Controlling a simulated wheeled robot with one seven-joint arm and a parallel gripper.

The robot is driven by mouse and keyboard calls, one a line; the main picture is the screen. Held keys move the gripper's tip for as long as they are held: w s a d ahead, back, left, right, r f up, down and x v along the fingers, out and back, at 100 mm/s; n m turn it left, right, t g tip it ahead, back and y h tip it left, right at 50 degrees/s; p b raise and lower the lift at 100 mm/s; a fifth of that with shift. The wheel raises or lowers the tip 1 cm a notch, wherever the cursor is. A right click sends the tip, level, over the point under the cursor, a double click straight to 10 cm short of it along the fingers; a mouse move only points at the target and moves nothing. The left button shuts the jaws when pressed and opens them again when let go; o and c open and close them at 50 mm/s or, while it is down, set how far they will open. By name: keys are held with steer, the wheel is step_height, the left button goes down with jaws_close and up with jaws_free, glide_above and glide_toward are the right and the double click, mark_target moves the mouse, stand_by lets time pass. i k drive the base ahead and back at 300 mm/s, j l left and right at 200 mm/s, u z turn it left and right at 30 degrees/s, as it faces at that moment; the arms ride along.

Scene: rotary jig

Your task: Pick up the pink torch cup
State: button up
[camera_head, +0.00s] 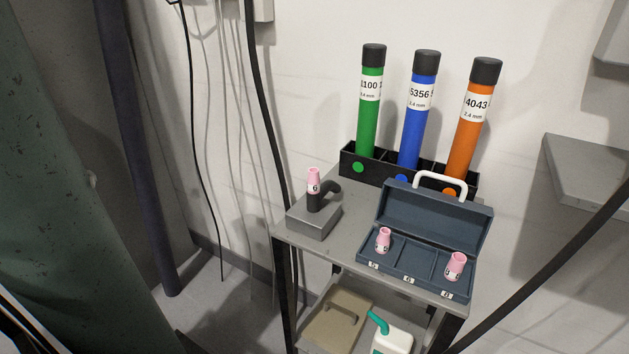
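A pink torch cup (313,179) marked 6 stands upright on top of a black torch head (322,201). The torch head sits on a grey block (314,221) at the left of the grey cart top. Two more pink cups stand in an open blue-grey case (432,215): one pink cup (383,240) in the left compartment and one pink cup (455,266) in the right compartment. The middle compartment, labelled 6, looks empty. My gripper is not in view.
A black rack (351,165) at the back of the cart holds a green tube (369,125), a blue tube (416,130) and an orange tube (466,140). A beige box (336,322) and a white bottle (391,342) are on the lower shelf. A dark cable (268,130) hangs left.

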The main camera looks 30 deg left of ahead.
mark_target(313, 179)
steer(key=i+u, duration=0.3)
steer(key=i, duration=0.55)
steer(key=u, duration=1.35)
